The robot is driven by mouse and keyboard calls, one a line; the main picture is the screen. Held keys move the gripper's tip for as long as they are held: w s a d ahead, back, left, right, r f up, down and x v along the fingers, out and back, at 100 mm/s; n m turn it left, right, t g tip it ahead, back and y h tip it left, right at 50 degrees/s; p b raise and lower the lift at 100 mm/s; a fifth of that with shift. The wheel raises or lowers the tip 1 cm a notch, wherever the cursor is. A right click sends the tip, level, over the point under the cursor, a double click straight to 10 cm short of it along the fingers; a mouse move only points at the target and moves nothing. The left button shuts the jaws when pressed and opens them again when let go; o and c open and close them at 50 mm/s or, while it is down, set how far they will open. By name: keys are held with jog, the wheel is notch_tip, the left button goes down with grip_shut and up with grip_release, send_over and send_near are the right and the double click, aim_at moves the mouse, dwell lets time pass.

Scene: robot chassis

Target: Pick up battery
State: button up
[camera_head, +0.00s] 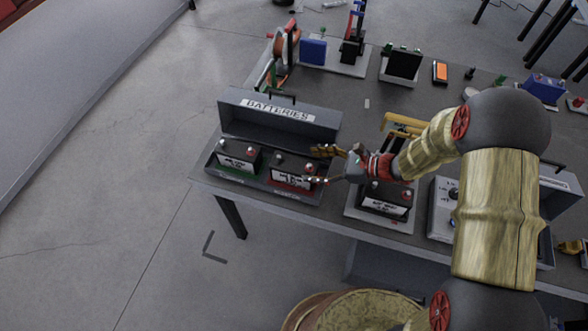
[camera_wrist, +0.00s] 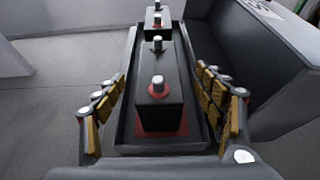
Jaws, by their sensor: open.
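A box marked "BATTERIES" (camera_head: 213,174) stands on the table at the left with its lid open. Two dark batteries sit in it: a left battery (camera_head: 240,156) over green and a right battery (camera_head: 290,177) with a red label. A third battery (camera_head: 388,198) stands on a light plate to the right. My gripper (camera_head: 318,165) is open beside the right battery. In the wrist view my gripper (camera_wrist: 165,108) has its fingers on either side of the near battery (camera_wrist: 158,100), apart from it. The farther battery (camera_wrist: 158,20) is behind it.
The grey table (camera_head: 350,105) holds several devices along its far side, including a blue block (camera_head: 312,51) and an orange item (camera_head: 440,71). The raised lid (camera_head: 280,122) stands behind the batteries, and in the wrist view the lid (camera_wrist: 265,60) is close on the right.

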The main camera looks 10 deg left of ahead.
aim_at(293, 163)
jog(key=b+x, duration=0.1)
jog(key=x, duration=0.2)
jog(key=b+x, duration=0.1)
jog(key=x, duration=0.2)
jog(key=shift+s+f, duration=0.15)
jog(key=shift+f, duration=0.1)
jog(key=shift+a+f, duration=0.1)
jog(key=shift+a, duration=0.5)
grip_shut()
dwell(0.3)
jog(key=shift+w+r, duration=0.2)
jog(key=shift+w, duration=0.05)
